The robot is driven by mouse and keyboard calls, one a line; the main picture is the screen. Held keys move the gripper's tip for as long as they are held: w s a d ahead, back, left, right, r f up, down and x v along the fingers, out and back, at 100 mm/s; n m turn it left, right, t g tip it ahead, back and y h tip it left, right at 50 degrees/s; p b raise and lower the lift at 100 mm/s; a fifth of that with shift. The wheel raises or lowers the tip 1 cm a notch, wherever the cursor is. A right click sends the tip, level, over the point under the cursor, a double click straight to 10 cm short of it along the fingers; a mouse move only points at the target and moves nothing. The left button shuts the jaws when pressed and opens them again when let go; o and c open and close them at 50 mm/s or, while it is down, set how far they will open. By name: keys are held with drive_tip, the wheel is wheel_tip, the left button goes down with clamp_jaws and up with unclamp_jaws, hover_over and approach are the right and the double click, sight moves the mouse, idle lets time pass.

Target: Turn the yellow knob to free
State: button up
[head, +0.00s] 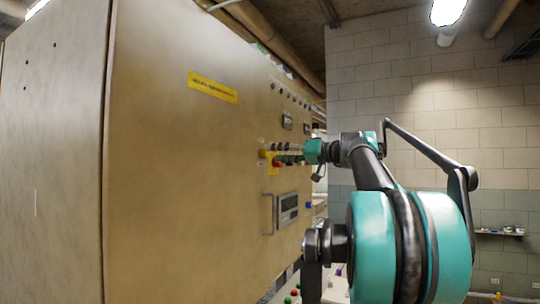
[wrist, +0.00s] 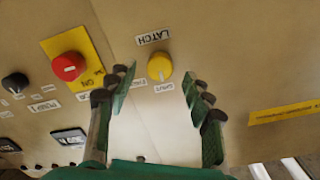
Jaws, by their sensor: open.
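The round yellow knob (wrist: 160,66) is on the beige panel in the wrist view, with a label reading LATCH above it, upside down. Two smaller upside-down labels sit below it, too small to read surely. A pale mark shows on the knob's lower face. My gripper (wrist: 157,80) is open, one dark-padded finger on each side of the picture, with the knob seen between the fingertips. I cannot tell how far the tips are from the panel. In the head view, the knob (head: 262,153) is a small yellow spot left of my gripper, whose fingers are hard to make out.
A red button (wrist: 68,66) on a yellow plate (wrist: 90,82) and a black knob (wrist: 15,84) are left of the yellow knob in the wrist view. The cabinet (head: 180,170) carries a yellow label strip (head: 212,87) and a handle (head: 268,214). A shelf (head: 500,233) is at right.

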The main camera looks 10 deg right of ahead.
sight(268, 153)
drive_tip(key=shift+x, duration=1.7)
drive_tip(key=c, duration=1.2)
